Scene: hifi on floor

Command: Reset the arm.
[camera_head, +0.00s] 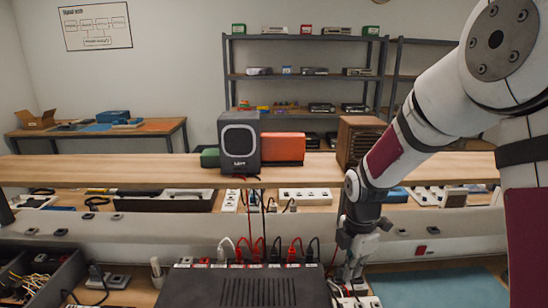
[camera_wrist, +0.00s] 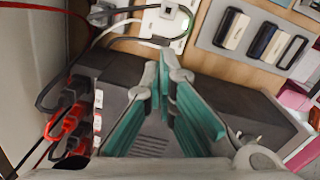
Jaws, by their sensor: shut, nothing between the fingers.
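My gripper (camera_head: 352,278) points down at the right side of the black hifi unit in the head view. In the wrist view my gripper (camera_wrist: 164,84) shows its two teal-padded fingers meeting at the tips, shut and empty. My arm comes in from the upper right and bends down to it. The black unit (camera_head: 245,288) has a vented top and red, black and white plugs along its back. It also shows behind the fingers in the wrist view (camera_wrist: 240,101). I cannot tell whether the fingertips touch anything.
A raised wooden shelf (camera_head: 120,171) crosses the bench, carrying a black speaker (camera_head: 239,142), an orange box (camera_head: 283,148) and a brown wooden box (camera_head: 358,138) close to my arm. A white power strip (camera_head: 306,195) lies behind. A blue mat (camera_head: 440,288) is clear at right.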

